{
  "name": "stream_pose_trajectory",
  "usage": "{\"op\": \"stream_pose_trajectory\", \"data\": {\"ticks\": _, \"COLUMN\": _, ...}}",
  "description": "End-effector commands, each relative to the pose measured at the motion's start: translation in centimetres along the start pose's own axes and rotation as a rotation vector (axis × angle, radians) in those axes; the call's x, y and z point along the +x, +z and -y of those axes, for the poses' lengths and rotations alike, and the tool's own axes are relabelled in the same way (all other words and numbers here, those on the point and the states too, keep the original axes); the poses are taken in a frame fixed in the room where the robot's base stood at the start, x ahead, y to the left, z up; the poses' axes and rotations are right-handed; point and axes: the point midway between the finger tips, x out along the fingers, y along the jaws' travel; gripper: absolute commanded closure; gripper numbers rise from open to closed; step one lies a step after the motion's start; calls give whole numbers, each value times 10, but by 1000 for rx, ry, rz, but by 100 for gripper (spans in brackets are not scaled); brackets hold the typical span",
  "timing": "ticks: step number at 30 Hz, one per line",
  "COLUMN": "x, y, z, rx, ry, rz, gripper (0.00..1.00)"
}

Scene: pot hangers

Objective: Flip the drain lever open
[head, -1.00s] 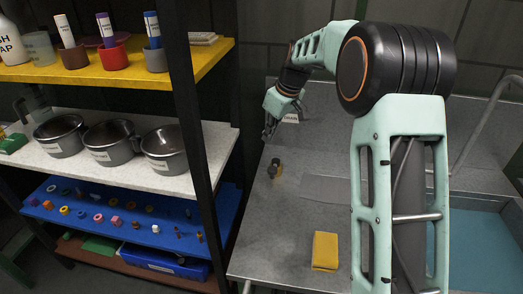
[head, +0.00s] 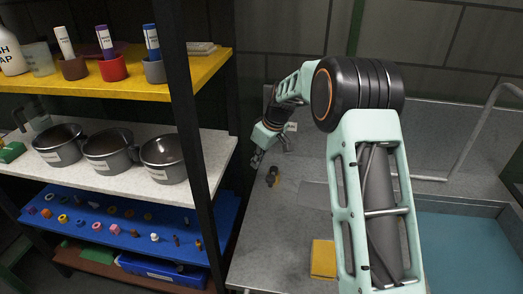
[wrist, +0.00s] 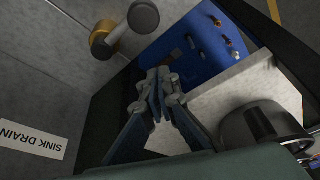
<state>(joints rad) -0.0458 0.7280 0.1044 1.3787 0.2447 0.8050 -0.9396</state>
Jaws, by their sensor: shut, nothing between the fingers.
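The drain lever (head: 270,180) is a dark grey knob on a short stem with a brass base, standing on the grey counter. In the wrist view the lever's round grey end (wrist: 143,17) and its brass base (wrist: 103,42) show at the top. My gripper (head: 257,160) is just to the left of and behind the lever in the head view. In the wrist view my gripper's fingers (wrist: 159,82) are together and empty, apart from the lever. The white SINK DRAIN label (wrist: 31,137) lies at the lower left of the wrist view.
A shelf with a dark post (head: 190,130) stands left of the counter, close to my gripper. Grey pots (head: 110,152) stand on its white board (head: 110,185). A yellow sponge (head: 322,260) lies on the counter, and a blue-floored sink (head: 460,255) is at right.

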Motion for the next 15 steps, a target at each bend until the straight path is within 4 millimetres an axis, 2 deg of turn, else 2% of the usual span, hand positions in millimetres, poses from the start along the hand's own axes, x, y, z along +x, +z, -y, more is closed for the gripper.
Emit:
{"op": "stream_pose_trajectory", "data": {"ticks": 2, "x": 17, "y": 1, "z": 1, "rx": -1, "ry": -3, "rz": 3, "gripper": 100}}
{"op": "stream_pose_trajectory", "data": {"ticks": 3, "x": 11, "y": 7, "z": -1, "rx": 2, "ry": 2, "rz": 1, "gripper": 100}}
{"op": "stream_pose_trajectory", "data": {"ticks": 9, "x": 6, "y": 30, "z": 0, "rx": 1, "ry": 0, "rz": 1, "gripper": 100}}
{"op": "stream_pose_trajectory", "data": {"ticks": 15, "x": 4, "y": 38, "z": 0, "rx": 0, "ry": 1, "rz": -1, "gripper": 100}}
